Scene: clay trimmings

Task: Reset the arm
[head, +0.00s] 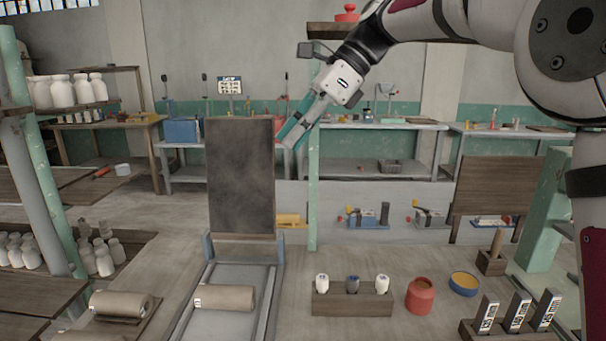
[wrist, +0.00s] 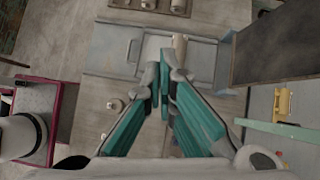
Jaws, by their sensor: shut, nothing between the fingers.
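My gripper (head: 287,138) is raised in the air above the work area, its teal fingers pointing down and to the left in the head view. In that view it appears just right of the upright dark board (head: 240,176), apart from the bench. In the wrist view the fingertips (wrist: 164,72) come close together, with nothing held between them. My arm reaches in from the upper right of the head view, bent at the wrist.
A grey clay roll (head: 224,298) lies on a metal-framed bed, another roll (head: 121,304) to its left. A wooden rack (head: 351,304) with small bottles, a red pot (head: 420,295) and a blue-yellow bowl (head: 464,283) stand right. A green post (head: 313,190) rises close to my gripper.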

